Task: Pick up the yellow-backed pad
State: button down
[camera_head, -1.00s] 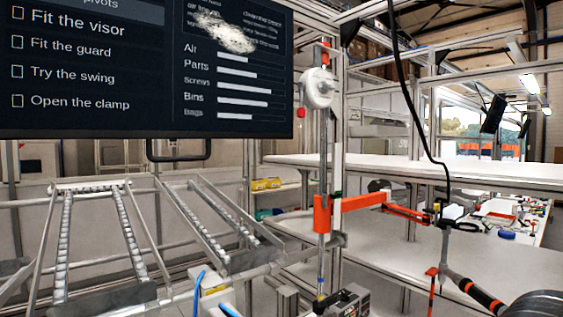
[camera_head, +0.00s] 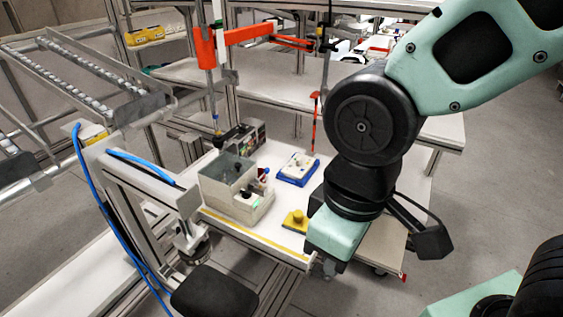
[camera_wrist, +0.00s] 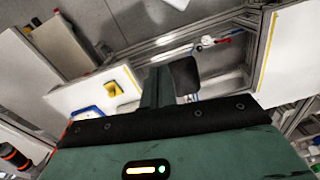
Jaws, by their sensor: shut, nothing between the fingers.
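The yellow-backed pad (camera_head: 295,220) lies on the white bench top, near its front edge and just left of my wrist in the head view. A rounded knob-like part shows on top of it. It also shows in the wrist view (camera_wrist: 112,89), left of the fingers. My gripper (camera_head: 328,268) hangs beyond the front edge of the bench, to the right of and nearer than the pad, and does not touch it. Its fingers are shut and empty in the wrist view (camera_wrist: 157,80).
A grey open bin (camera_head: 227,178) with small parts stands left of the pad. A blue-based block with a white top (camera_head: 297,168) lies behind it. A dark stool seat (camera_head: 212,292) is in front of the bench. An orange arm (camera_head: 245,36) stands at the back.

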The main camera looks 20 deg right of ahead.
aim_at(296, 221)
jog(key=i+l+u, duration=0.1)
jog(key=u, duration=0.35)
jog(key=i+l+u, duration=0.1)
jog(key=l+u, duration=0.2)
jog(key=u, duration=0.15)
jog(key=l+u, duration=0.2)
jog(key=u, duration=0.25)
jog(key=i+l, duration=0.05)
